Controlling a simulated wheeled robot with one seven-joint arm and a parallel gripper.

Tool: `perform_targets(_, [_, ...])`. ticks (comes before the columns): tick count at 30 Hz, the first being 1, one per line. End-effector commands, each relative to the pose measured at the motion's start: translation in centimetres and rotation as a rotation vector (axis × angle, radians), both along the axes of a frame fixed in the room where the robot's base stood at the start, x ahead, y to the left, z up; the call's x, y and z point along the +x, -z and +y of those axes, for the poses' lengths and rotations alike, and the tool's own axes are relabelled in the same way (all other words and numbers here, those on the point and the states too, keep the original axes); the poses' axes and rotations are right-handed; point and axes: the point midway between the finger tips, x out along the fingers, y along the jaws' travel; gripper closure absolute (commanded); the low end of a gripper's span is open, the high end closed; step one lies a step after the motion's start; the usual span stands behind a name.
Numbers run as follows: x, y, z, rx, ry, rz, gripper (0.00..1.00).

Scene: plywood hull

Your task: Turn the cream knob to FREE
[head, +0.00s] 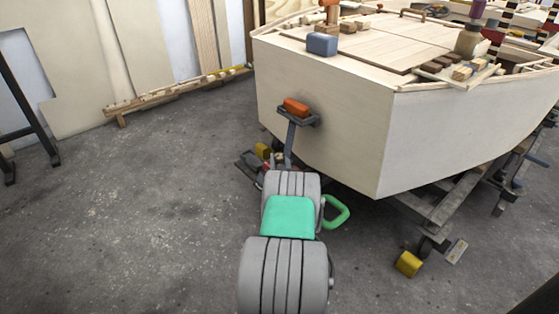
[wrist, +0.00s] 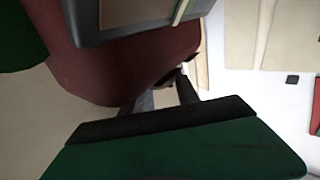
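I cannot pick out the cream knob or any FREE marking in either view. In the wrist view, my gripper (wrist: 165,88) shows as two dark fingers standing apart with a gap between them. Nothing is visibly held in the gap. A large dark red surface (wrist: 110,70) lies just beyond the fingers; I cannot tell whether they touch it. In the head view, my grey and green arm reaches toward the hull's near end, and my gripper cannot be made out there.
The pale plywood hull (head: 325,115) stands on a dark trolley (head: 440,205). An orange piece (head: 296,106) sits on a dark post before it. A yellow block (head: 409,263) lies by the wheel. Wooden racking (head: 175,95) stands at the back left.

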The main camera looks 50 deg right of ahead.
Motion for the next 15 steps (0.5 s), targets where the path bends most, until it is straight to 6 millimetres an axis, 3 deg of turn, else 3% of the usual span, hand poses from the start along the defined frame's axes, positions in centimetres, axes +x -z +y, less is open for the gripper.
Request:
perform_targets(12, [-0.03,0.02,0.0,0.0,0.0,0.0,1.0])
perform_targets(15, [-0.04,0.02,-0.01,0.0,0.0,0.0,1.0])
